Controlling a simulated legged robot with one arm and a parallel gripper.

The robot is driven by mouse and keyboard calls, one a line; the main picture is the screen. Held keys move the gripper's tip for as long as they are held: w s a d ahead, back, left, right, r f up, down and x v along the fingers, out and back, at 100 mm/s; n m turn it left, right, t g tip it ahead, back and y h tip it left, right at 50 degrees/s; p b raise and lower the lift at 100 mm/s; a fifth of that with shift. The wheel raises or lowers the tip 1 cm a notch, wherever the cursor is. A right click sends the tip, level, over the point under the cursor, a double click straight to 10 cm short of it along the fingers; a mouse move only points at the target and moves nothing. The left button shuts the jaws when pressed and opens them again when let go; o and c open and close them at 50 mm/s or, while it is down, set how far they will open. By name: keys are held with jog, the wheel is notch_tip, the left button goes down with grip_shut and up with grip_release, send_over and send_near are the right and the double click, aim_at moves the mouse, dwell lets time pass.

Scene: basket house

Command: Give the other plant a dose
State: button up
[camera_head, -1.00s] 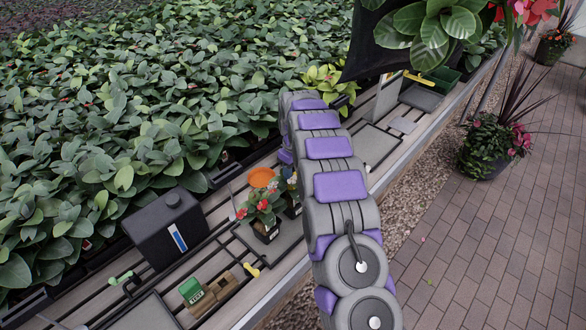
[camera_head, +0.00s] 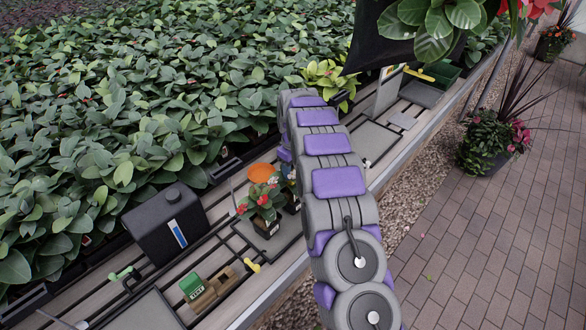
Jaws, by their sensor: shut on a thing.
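A potted plant with red flowers (camera_head: 262,201) stands in a dark pot on a grey tray (camera_head: 252,240) on the slatted bench. A second small potted plant (camera_head: 291,184) stands just right of it, partly hidden behind my arm. An orange round thing (camera_head: 262,172) sits behind the first plant; I cannot tell whether it is a dish or something held. My arm rises from the bottom and bends down at its far end, close to the two plants. The fingers of my gripper are hidden behind the arm, so what they hold does not show.
A black canister (camera_head: 168,228) with a blue-and-white strip stands left of the plants. A green block on a brown holder (camera_head: 207,290), a yellow piece (camera_head: 252,265) and a pale green tool (camera_head: 121,274) lie in front. Dense foliage fills the back; a brick path (camera_head: 480,240) lies right.

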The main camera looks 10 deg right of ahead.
jog(key=shift+f, duration=0.4)
dwell(0.8)
jog(key=shift+r, duration=0.1)
jog(key=shift+r+p, duration=1.7)
jog(key=shift+r, duration=1.75)
jog(key=shift+a, duration=0.1)
